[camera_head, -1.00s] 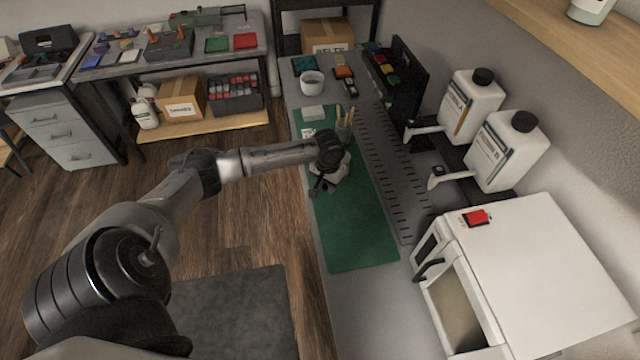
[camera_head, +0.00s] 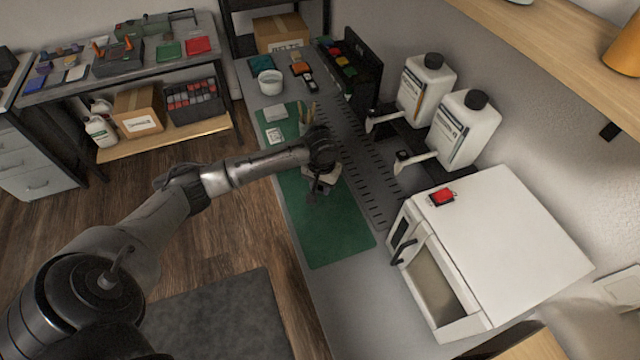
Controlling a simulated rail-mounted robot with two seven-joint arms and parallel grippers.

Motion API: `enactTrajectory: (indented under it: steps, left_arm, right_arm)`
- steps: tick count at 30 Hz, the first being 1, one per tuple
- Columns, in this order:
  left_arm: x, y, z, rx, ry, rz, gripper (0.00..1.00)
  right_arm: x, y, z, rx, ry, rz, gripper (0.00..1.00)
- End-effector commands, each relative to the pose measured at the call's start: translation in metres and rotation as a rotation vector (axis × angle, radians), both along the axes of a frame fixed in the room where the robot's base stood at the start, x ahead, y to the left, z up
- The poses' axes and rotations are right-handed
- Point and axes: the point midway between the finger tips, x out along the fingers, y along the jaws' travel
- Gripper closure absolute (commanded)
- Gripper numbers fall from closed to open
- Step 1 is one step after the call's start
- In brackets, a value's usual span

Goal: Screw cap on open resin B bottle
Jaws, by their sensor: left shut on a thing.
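Two white resin bottles with black tops stand upside by side on wall brackets at the right of the bench. The rear bottle (camera_head: 424,90) and the front bottle (camera_head: 462,130) carry labels too small to read surely, so I cannot tell which is B. Both black tops look in place from here. My left gripper (camera_head: 317,190) is low over the green mat (camera_head: 325,230), left of the bottles and apart from them. It is shut on a small pale thing (camera_head: 327,178), mostly hidden by the hand. My right gripper is not in view.
A white cabinet box (camera_head: 500,250) with a red switch (camera_head: 441,197) and an open front stands at the bench's near right. A white cup (camera_head: 270,82) and a black rack (camera_head: 350,75) stand at the back. A wooden shelf (camera_head: 560,45) overhangs at upper right.

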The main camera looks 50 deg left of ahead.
Motion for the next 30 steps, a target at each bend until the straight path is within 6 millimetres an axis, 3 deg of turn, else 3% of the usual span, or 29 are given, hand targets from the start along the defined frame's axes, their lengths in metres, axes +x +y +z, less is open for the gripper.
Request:
enactTrajectory:
  steps: [6,11,20,24,30]
  left_arm:
    - [0.003,-0.004,0.003,0.0,-0.001,-0.008,0.92]
    - [0.018,-0.031,0.025,0.0,-0.008,-0.056,0.92]
    - [0.045,-0.128,0.108,0.005,-0.011,-0.255,0.92]
    - [0.04,-0.166,0.147,0.007,-0.009,-0.344,0.92]
    - [0.023,-0.196,0.187,0.005,-0.006,-0.425,0.92]
  right_arm:
    - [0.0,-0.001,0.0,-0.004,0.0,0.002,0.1]
    - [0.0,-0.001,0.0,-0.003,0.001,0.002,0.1]
    - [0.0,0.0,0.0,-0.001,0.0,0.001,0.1]
    - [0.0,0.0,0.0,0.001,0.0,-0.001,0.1]
    - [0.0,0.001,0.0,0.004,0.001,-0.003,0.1]
